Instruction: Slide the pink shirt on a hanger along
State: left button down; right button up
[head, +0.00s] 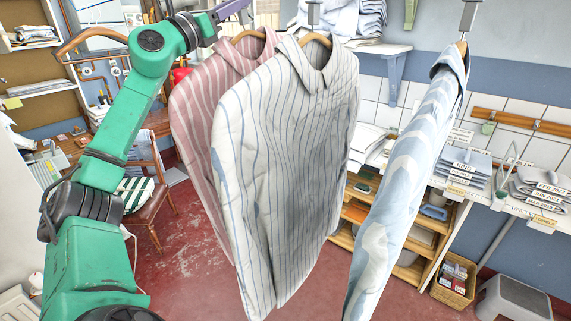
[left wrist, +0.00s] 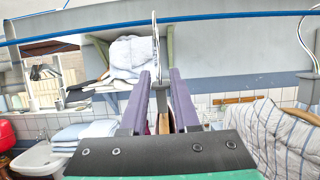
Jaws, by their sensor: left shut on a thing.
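The pink striped shirt (head: 205,95) hangs on a wooden hanger (head: 249,36) at the left of the hanging row in the head view. It is partly hidden behind the white striped shirt (head: 290,130). My left gripper (head: 238,6) is at the top edge, above the pink shirt. In the left wrist view its purple fingers (left wrist: 160,76) are shut around the metal hook (left wrist: 155,45) of the hanger. My right gripper is in neither view.
The white striped shirt also shows at the right in the left wrist view (left wrist: 280,135), close by. A blue-and-white shirt (head: 410,180) hangs farther right, with a gap between.

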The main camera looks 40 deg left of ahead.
pick_arm(q)
jog(key=a+p, duration=0.1)
jog(key=a, duration=0.2)
jog(key=shift+a+r+p, duration=0.2)
jog(key=shift+a+p, duration=0.15)
jog(key=shift+p, duration=0.05)
jog(key=c, duration=0.6)
grip_release()
jog(key=shift+s+d, duration=0.1)
jog(key=b+v, duration=0.6)
jog(key=b, duration=0.1)
jog(key=shift+b, duration=0.4)
